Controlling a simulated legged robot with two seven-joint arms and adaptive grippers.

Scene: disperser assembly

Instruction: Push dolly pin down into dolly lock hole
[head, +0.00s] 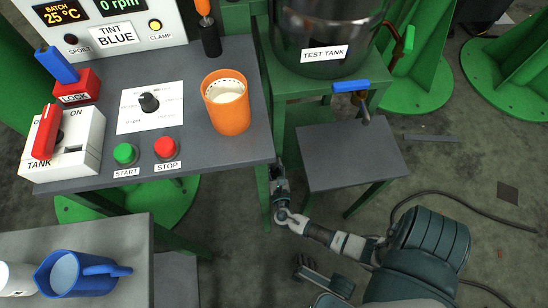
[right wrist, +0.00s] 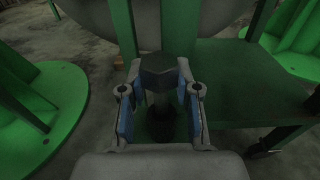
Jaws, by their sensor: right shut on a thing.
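The dolly pin (right wrist: 159,72) has a dark hexagonal head and a grey shaft, and stands upright between my fingers in the right wrist view. Below the shaft is a black round collar (right wrist: 161,125), which looks like the dolly lock hole. How far the pin sits in it, I cannot tell. My right gripper (right wrist: 159,88) is shut on the pin, with blue pads on both sides of it. In the head view my right gripper (head: 279,180) is low beside the bench leg, and the pin is hidden there.
The control bench (head: 215,155) carries an orange cup (head: 226,103). A green frame holds the test tank (head: 325,35), with a grey shelf (head: 352,152) right of my right gripper. A blue jug (head: 75,272) is at lower left. Green posts flank the pin in the right wrist view.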

